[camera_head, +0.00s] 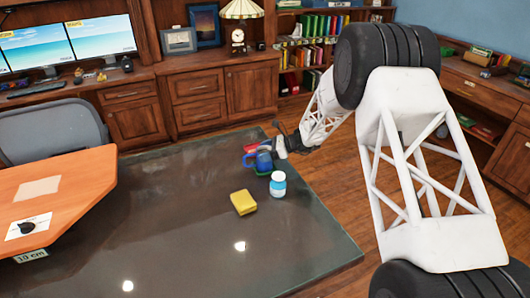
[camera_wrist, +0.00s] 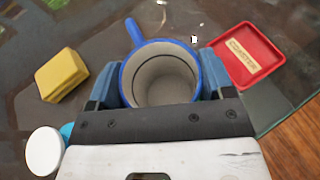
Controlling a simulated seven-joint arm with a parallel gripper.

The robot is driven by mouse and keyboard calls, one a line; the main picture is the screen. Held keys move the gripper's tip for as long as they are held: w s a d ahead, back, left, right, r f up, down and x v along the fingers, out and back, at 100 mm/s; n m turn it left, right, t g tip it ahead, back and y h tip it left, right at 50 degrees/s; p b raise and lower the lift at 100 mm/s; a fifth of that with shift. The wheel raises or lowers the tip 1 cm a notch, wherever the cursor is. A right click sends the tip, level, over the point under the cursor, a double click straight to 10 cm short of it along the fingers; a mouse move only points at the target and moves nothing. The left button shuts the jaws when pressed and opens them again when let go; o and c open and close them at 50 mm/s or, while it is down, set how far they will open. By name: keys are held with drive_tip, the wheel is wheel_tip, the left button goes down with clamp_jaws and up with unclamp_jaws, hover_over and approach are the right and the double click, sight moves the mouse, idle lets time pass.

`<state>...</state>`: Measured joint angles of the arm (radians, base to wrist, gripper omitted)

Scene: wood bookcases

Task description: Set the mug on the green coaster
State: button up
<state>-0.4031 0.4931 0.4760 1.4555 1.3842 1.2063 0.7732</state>
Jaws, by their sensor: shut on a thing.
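The blue mug (camera_head: 258,161) with a grey inside is upright at the far right part of the dark table. In the wrist view the mug (camera_wrist: 161,76) sits between the two blue fingers of my gripper (camera_wrist: 160,84), which is shut on it; its handle points up and left. In the head view my gripper (camera_head: 281,148) reaches in from the right. A thin edge of the green coaster (camera_head: 262,173) shows just under the mug. The mug hides most of it, and I cannot tell whether they touch.
A red tray-like coaster (camera_wrist: 270,74) with a "COASTER" label lies beside the mug, near the table edge. A yellow sponge-like block (camera_head: 243,202) and a white-capped bottle (camera_head: 278,184) stand nearby. The table (camera_head: 150,225) is largely clear toward the front left.

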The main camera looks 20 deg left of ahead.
drive_tip(key=o, duration=1.1)
drive_tip(key=shift+f, duration=0.1)
drive_tip(key=v, duration=1.2)
drive_tip(key=shift+d, duration=0.1)
drive_tip(key=shift+s, duration=0.1)
